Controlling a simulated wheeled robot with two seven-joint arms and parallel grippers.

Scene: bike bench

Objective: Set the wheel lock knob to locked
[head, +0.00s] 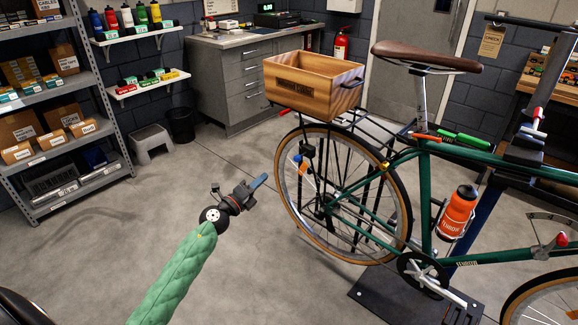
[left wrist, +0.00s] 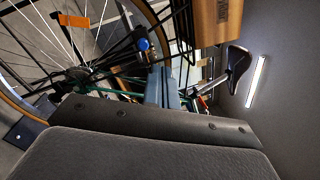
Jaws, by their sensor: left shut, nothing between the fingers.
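A green bicycle (head: 372,205) stands on the right, its rear wheel (head: 277,190) facing me. A small blue knob (head: 297,158), perhaps the wheel lock knob, sits by a black fitting near the upper left of the wheel. It also shows in the left wrist view (left wrist: 144,44), above and left of the fingertips. Its locked or unlocked setting is too small to read. My left gripper (head: 260,181) is shut and empty, just left of the rear wheel and apart from the knob. Its fingers point into the left wrist view (left wrist: 165,88). My right gripper is out of view.
A wooden crate (head: 300,92) sits on the rear rack above the wheel. An orange tag (left wrist: 74,20) hangs among the spokes. The bike stand's dark base plate (head: 375,300) lies on the floor. Open floor surrounds my left arm; shelves (head: 100,100) stand far left.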

